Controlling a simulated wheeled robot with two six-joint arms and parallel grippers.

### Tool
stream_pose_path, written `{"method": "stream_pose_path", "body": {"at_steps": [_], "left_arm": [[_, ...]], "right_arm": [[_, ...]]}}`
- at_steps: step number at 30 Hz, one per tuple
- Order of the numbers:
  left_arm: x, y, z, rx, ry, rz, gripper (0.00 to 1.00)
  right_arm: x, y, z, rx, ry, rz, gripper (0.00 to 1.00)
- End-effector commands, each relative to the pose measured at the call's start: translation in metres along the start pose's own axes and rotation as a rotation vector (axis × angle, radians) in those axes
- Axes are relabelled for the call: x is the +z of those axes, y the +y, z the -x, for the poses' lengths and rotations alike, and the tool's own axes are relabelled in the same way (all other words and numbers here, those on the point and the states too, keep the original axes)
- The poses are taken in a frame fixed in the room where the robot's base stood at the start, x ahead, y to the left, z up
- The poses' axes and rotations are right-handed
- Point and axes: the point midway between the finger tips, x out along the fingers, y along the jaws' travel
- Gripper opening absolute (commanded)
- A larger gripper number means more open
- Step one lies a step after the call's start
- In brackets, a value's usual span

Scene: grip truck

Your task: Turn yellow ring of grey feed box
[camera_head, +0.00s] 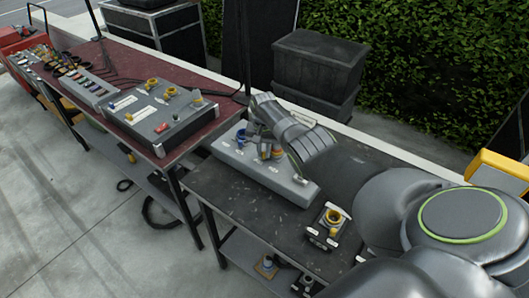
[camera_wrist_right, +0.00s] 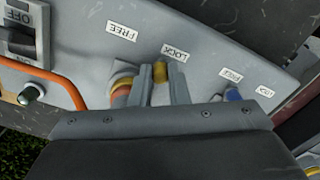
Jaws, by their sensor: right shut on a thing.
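A long grey box (camera_head: 275,178) lies on the dark table, with a blue ring (camera_head: 241,140) near its left end. My right gripper (camera_head: 262,142) reaches down over the box from the right. In the right wrist view, its two fingers (camera_wrist_right: 161,88) are shut on a yellow part (camera_wrist_right: 160,71), seemingly the yellow ring's tab, beside a LOCK label (camera_wrist_right: 176,53). A FREE label (camera_wrist_right: 121,31) is to the left. An orange and grey fitting (camera_wrist_right: 121,88) is just left of the fingers. The fingers hide much of the ring. My left gripper is out of view.
A small dark box with a yellow ring (camera_head: 334,217) stands near the table's front edge. A larger grey box (camera_head: 157,122) with yellow fittings sits on the red table (camera_head: 90,62) to the left. Black cases (camera_head: 318,66) stand behind, before a hedge.

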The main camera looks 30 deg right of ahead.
Motion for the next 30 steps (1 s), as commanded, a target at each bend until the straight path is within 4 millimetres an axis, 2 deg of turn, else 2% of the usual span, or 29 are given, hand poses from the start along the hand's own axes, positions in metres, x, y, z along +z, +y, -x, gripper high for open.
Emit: {"method": "stream_pose_path", "body": {"at_steps": [13,14,15,25,30], "left_arm": [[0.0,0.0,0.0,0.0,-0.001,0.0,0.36],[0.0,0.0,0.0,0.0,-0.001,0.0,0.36],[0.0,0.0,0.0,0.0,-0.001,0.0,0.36],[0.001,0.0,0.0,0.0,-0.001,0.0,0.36],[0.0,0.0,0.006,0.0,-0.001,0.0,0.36]], "right_arm": [[-0.001,-0.001,0.001,-0.001,0.002,-0.01,0.0],[-0.001,-0.001,0.001,-0.001,0.002,-0.01,0.19],[-0.001,-0.001,0.001,-0.001,0.002,-0.009,0.24],[-0.001,0.0,0.002,-0.001,0.001,-0.009,0.25],[-0.002,-0.001,0.018,-0.002,0.003,-0.009,0.25]]}}
